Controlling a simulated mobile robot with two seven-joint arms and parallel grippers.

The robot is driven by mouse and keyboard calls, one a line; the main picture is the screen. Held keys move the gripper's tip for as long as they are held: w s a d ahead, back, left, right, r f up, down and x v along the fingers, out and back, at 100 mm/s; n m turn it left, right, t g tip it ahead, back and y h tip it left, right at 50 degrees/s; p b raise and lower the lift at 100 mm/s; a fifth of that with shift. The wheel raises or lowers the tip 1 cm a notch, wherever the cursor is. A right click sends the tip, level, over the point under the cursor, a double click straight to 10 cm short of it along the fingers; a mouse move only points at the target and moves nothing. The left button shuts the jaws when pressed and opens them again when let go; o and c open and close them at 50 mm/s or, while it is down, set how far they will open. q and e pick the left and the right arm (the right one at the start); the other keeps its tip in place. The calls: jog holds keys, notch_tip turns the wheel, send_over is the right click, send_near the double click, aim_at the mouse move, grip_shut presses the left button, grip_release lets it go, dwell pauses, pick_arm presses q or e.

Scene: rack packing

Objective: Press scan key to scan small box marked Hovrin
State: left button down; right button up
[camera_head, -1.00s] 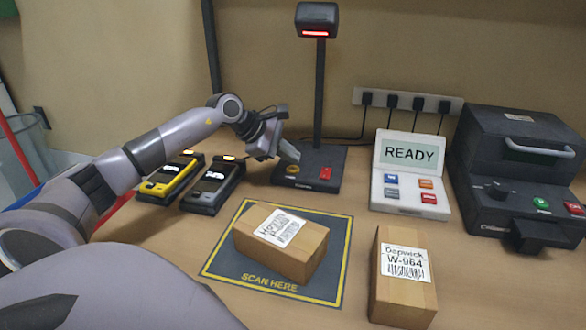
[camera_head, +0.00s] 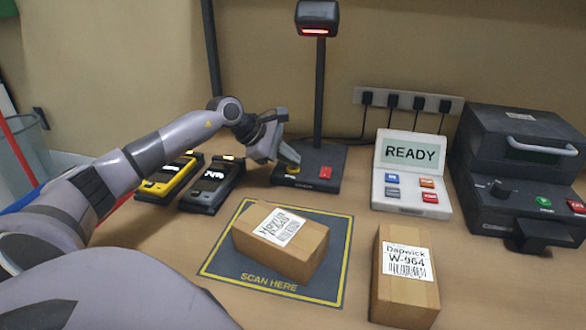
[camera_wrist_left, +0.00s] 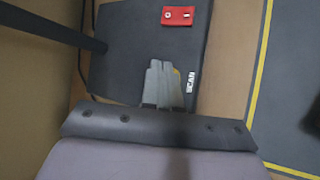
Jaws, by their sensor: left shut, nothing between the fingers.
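The small box marked Hovrin (camera_head: 282,246) lies on the dark mat (camera_head: 225,262) lettered SCAN HERE, its label facing up. The scanner's dark base (camera_head: 322,158) carries a yellow key (camera_head: 292,169) and a red key (camera_head: 326,172). My left gripper (camera_head: 291,158) is shut and empty, pointing down, its tips right at the yellow key. In the left wrist view its fingertips (camera_wrist_left: 164,66) cover most of that key, beside the word SCAN; only a yellow sliver shows. I cannot tell whether the key is pressed down. My right gripper is not in view.
The scanner post (camera_head: 319,90) rises behind the gripper, its head glowing red. Two handheld devices, yellow (camera_head: 170,177) and grey (camera_head: 212,185), stand left of it. A display (camera_head: 410,151) reads READY. A box marked Dapwick W-964 (camera_head: 404,290) and a dark machine (camera_head: 515,170) are at right.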

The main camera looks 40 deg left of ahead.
aim_at(289, 169)
pick_arm(q)
jog(key=shift+f+b, duration=0.3)
jog(key=shift+f, duration=0.05)
jog(key=shift+r, duration=0.1)
dwell(0.4)
jog(key=shift+r+p, duration=0.5)
jog(key=shift+r, duration=0.25)
jog(key=shift+r+p, duration=1.75)
jog(key=shift+r, duration=0.8)
jog(key=shift+f, duration=0.1)
